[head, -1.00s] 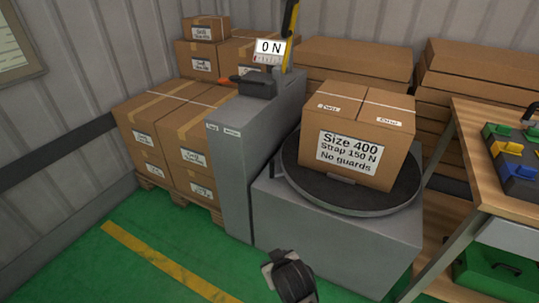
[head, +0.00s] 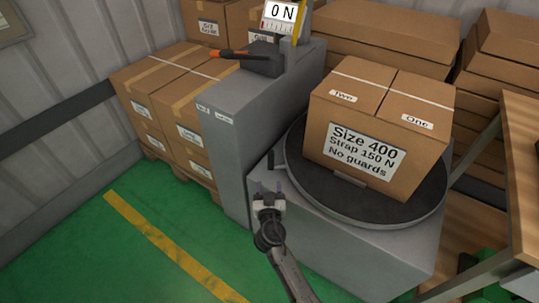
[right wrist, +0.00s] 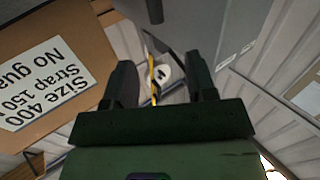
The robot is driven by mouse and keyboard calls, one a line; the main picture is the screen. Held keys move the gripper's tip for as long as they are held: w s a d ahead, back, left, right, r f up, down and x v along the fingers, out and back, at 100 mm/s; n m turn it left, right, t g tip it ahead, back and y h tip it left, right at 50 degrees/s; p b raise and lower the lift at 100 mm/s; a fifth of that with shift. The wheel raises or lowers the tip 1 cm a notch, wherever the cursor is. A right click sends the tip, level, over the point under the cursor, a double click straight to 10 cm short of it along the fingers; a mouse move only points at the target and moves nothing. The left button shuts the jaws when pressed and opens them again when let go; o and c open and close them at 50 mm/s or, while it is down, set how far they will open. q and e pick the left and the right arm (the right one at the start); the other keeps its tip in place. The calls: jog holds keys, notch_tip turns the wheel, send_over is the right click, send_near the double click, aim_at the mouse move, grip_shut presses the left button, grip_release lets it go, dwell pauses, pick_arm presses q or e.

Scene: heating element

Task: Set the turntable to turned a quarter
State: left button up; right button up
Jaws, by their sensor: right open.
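The turntable (head: 292,172) is a dark round disc on a grey pedestal (head: 395,258), right of centre in the head view. A cardboard box (head: 372,125) labelled "Size 400, Strap 150 N, No guards" sits on it; its top carries tags "Two" and "One". My right gripper (head: 268,192) is open, close to the disc's front left edge. In the right wrist view, the fingers of my right gripper (right wrist: 161,82) are apart with nothing seen between them, and the box (right wrist: 60,50) shows at the left. Contact with the disc cannot be told. My left gripper is out of view.
A tall grey cabinet (head: 225,150) with a "0 N" display (head: 281,12) and an orange-black tool (head: 232,53) stands left of the turntable. Stacked cartons (head: 165,85) are behind it. A wooden bench (head: 522,160) stands at the right. Green floor is free at front left.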

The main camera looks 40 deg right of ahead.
aim_at(271, 157)
jog(key=b+x, duration=0.1)
jog(key=x, duration=0.7)
jog(key=b+x, duration=0.1)
jog(key=x, duration=0.4)
jog(key=shift+s+d+b, duration=0.3)
jog(key=shift+b, duration=0.05)
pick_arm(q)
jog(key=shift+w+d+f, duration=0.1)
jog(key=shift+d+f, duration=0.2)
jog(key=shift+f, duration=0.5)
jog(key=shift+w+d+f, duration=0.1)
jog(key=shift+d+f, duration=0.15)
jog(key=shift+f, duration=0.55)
pick_arm(e)
jog(key=shift+x, duration=0.85)
jog(key=shift+r, duration=0.15)
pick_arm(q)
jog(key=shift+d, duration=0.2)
pick_arm(e)
grip_shut()
